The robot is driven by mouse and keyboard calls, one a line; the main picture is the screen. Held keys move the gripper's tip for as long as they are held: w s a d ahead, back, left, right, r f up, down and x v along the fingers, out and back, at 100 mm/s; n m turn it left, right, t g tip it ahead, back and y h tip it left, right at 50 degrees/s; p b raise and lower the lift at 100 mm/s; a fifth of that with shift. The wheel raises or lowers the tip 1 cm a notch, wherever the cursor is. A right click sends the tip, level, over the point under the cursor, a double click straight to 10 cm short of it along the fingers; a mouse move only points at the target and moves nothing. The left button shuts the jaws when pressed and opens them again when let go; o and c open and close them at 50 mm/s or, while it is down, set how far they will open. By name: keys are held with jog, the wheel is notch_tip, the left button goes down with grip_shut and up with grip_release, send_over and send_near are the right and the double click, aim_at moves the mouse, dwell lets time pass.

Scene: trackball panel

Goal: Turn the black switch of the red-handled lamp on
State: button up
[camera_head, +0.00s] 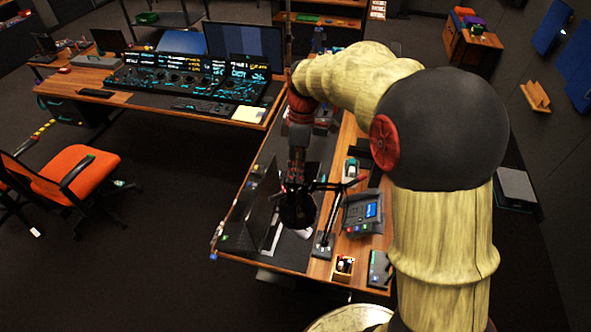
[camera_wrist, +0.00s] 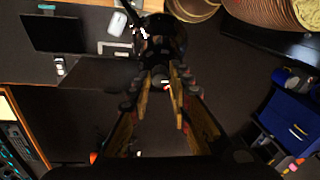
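The lamp's black arm (camera_head: 330,215) rises from a small base (camera_head: 322,247) on the right desk, with a red handle (camera_head: 354,182) at upper right. Its dark round head (camera_head: 298,210) hangs over the desk. The head also shows in the wrist view (camera_wrist: 166,35), just beyond my fingertips, with small bright spots on it. My gripper (camera_head: 296,178) is above the lamp head and partly merges with it in the head view. In the wrist view my gripper (camera_wrist: 163,76) has a narrow gap between its fingers, with nothing clearly held. I cannot make out the black switch or tell whether the fingers touch the lamp.
A desk phone (camera_head: 362,212), a small box of items (camera_head: 344,267) and a dark flat device (camera_head: 379,268) stand right of the lamp. A laptop (camera_head: 262,212) is left of it. A blue bin (camera_wrist: 292,122) shows in the wrist view. An orange chair (camera_head: 75,172) stands left.

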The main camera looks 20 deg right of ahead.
jog(key=o, duration=0.4)
jog(key=shift+c, duration=0.2)
notch_tip(320, 180, up, 12)
jog(key=w+d, duration=0.1)
jog(key=shift+d, duration=0.25)
jog(key=shift+f, duration=0.1)
dwell(0.3)
